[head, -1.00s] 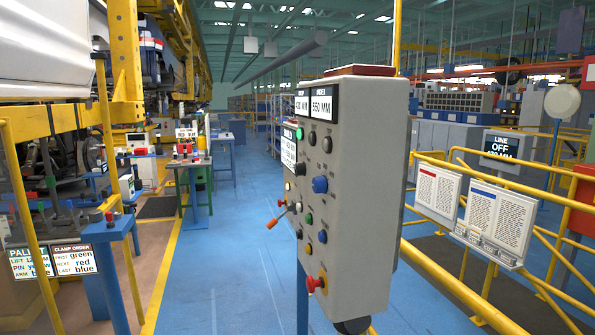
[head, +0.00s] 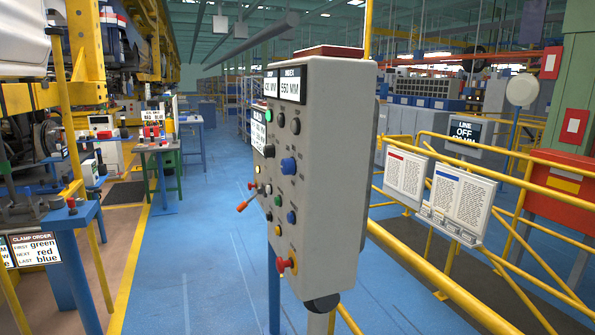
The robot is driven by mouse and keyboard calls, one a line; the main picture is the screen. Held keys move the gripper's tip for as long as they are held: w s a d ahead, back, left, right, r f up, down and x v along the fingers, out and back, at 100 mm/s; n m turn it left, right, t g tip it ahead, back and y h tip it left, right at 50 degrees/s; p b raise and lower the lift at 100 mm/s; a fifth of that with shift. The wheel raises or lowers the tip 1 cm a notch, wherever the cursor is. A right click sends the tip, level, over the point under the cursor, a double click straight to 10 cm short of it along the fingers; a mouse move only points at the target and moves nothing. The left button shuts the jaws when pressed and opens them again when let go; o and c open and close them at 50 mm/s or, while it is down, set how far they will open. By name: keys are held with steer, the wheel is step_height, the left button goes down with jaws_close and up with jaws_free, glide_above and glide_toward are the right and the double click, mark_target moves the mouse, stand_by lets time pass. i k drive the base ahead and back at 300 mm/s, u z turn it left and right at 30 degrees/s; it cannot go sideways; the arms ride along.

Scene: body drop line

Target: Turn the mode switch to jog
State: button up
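A grey control box (head: 335,170) stands on a post in the middle of the head view, its control face turned to the left. A blue knob (head: 289,166) sits midway up the face, with black knobs (head: 295,126) above it. Several small coloured buttons, a red knob on yellow (head: 287,264) and a lever with an orange handle (head: 243,206) are also on it. The small labels beside the controls are too small to read, so I cannot tell which is the mode switch. My gripper is not in view.
Yellow railings (head: 455,280) with instruction boards (head: 460,203) and a "LINE OFF" sign (head: 462,130) run along the right. A blue stand (head: 72,217) and a clamp order sign (head: 34,249) are at the left. The blue aisle floor (head: 190,250) between is clear.

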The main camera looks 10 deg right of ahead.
mark_target(268, 150)
steer(key=k, duration=1.2)
steer(key=u, duration=0.4)
steer(key=i, duration=0.5)
steer(key=u, duration=0.55)
steer(key=i, duration=1.35)
steer(key=z, duration=0.35)
steer(key=i, duration=1.15)
steer(key=z, duration=0.7)
steer(key=k, duration=0.65)
